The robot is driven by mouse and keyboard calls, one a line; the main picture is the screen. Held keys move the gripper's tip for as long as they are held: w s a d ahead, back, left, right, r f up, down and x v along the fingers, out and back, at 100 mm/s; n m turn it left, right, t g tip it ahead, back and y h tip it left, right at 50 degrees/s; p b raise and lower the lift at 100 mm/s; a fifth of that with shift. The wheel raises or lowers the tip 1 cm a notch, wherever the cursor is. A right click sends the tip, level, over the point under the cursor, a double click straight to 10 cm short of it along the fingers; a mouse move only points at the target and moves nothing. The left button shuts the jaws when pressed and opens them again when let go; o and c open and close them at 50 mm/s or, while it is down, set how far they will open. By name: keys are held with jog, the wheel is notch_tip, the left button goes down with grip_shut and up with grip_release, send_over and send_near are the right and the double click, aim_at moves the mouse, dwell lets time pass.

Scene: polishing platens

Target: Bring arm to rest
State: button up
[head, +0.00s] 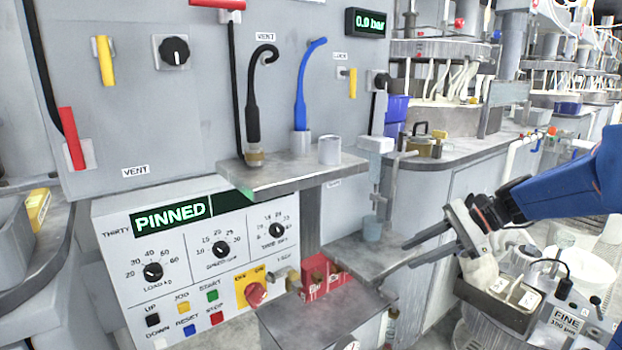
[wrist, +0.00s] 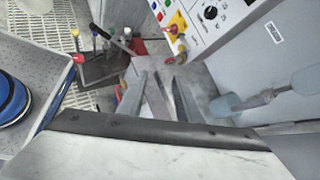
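My arm reaches in from the right edge of the head view, with a blue sleeve-like link that is mine. My gripper (head: 408,256) points left, beside a small grey ledge (head: 372,262). Its two dark fingers are apart with nothing between them. In the wrist view my gripper (wrist: 163,78) also shows two separated fingers over a grey surface, with an empty gap. Whether the fingertips touch the ledge cannot be told.
A control panel reading PINNED (head: 190,262) is at left. A red box (head: 322,278) sits near the ledge. A grey tray (head: 500,300) lies below my wrist. A shelf (head: 290,172) juts out above.

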jog(key=s+d+f+n+t+h, duration=0.1)
jog(key=s+f+n+h, duration=0.2)
jog(key=s, duration=0.9)
jog(key=s+d+f+n+t+h, duration=0.2)
jog(key=s+n+h, duration=0.5)
jog(key=s+n, duration=0.5)
jog(key=shift+d+f+h, duration=0.25)
jog(key=shift+f+h, duration=0.05)
jog(key=shift+f, duration=0.5)
dwell(1.4)
